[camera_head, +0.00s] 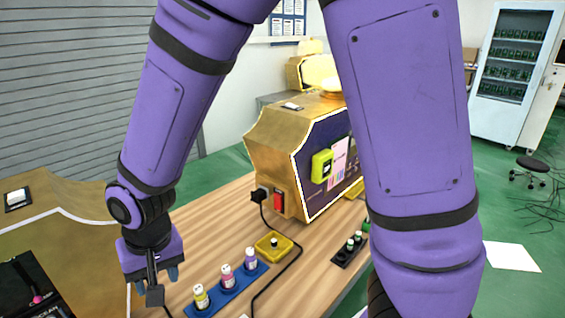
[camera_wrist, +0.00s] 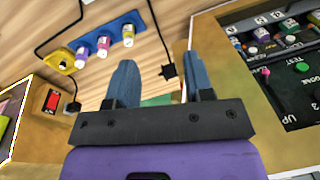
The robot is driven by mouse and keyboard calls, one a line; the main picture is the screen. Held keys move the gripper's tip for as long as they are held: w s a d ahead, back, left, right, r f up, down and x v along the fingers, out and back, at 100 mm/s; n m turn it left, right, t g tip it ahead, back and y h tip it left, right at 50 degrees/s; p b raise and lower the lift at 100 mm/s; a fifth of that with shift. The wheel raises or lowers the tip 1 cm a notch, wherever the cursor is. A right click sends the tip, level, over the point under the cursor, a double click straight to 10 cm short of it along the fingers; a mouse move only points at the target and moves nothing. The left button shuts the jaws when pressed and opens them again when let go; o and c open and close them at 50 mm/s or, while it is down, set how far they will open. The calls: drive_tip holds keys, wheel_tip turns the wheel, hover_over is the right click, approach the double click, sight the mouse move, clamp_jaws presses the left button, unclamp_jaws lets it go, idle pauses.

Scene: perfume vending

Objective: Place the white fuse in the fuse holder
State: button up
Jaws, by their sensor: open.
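I cannot make out the white fuse or the fuse holder for certain in either view. A small white-topped item (camera_head: 292,106) lies on top of the gold machine (camera_head: 270,140), and another white item on a dark plate (camera_head: 17,198) lies on the gold machine at the left; both are too small to identify. My gripper (camera_head: 152,275) points down over the table's left side. The wrist view shows its blue fingers (camera_wrist: 162,75) apart with nothing held. A black plug (camera_wrist: 168,71) on a cord appears between the fingers, lower down.
A blue rack (camera_head: 228,288) with several bottles and a yellow button box (camera_head: 273,244) stand on the wooden table, with a black cord beside them. A red switch (camera_head: 278,202) is on the gold machine. A control panel (camera_wrist: 290,75) is at the wrist view's right.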

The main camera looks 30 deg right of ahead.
drive_tip(key=w+d+r+t, duration=0.1)
drive_tip(key=d+r, duration=0.7)
drive_tip(key=r, duration=0.1)
drive_tip(key=s+d+r+t, duration=0.1)
drive_tip(key=s+d+r, duration=0.5)
drive_tip(key=d, duration=0.3)
drive_tip(key=s+d+r+t+h, duration=0.1)
drive_tip(key=s+d+r+t, duration=0.1)
drive_tip(key=s+d+r, duration=0.4)
drive_tip(key=d+r, duration=0.1)
drive_tip(key=d, duration=0.3)
drive_tip(key=shift+s+r+m, duration=0.2)
drive_tip(key=shift+s+m, duration=0.1)
drive_tip(key=shift+s, duration=0.1)
